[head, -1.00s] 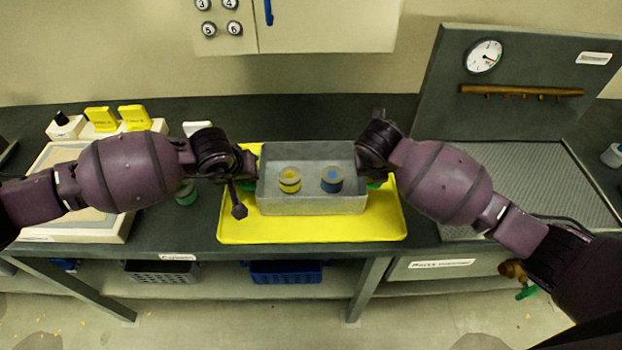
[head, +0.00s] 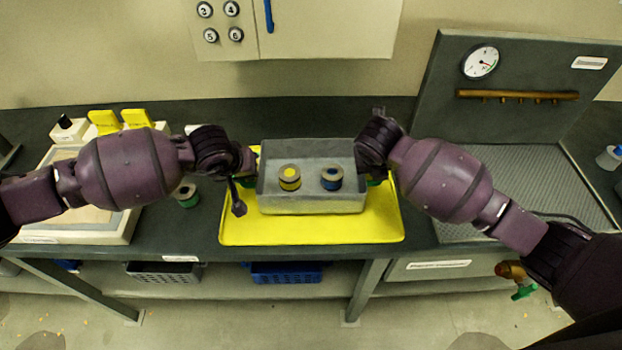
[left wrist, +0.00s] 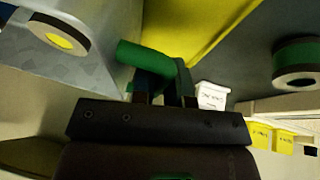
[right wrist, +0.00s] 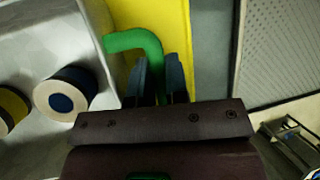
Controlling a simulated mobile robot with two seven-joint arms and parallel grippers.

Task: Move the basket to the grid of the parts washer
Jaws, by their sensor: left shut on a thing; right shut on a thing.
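The basket (head: 310,204) is a grey metal box in the middle of the head view, over a yellow mat (head: 310,232). A yellow-centred spool (head: 290,177) and a blue-centred spool (head: 331,177) stand inside it. My left gripper (head: 249,170) is shut on its left green handle (left wrist: 148,60). My right gripper (head: 366,176) is shut on its right green handle (right wrist: 135,40). The basket looks level; any gap beneath it is hard to see. The parts washer's grid (head: 530,180) lies to the right, partly hidden by my right arm.
A dark back panel with a gauge (head: 481,62) and brown rail (head: 517,95) stands behind the grid. A green spool (head: 186,195) and a pale tray (head: 75,232) are left of the mat. A wall cabinet (head: 330,30) hangs above. The grid's visible surface is clear.

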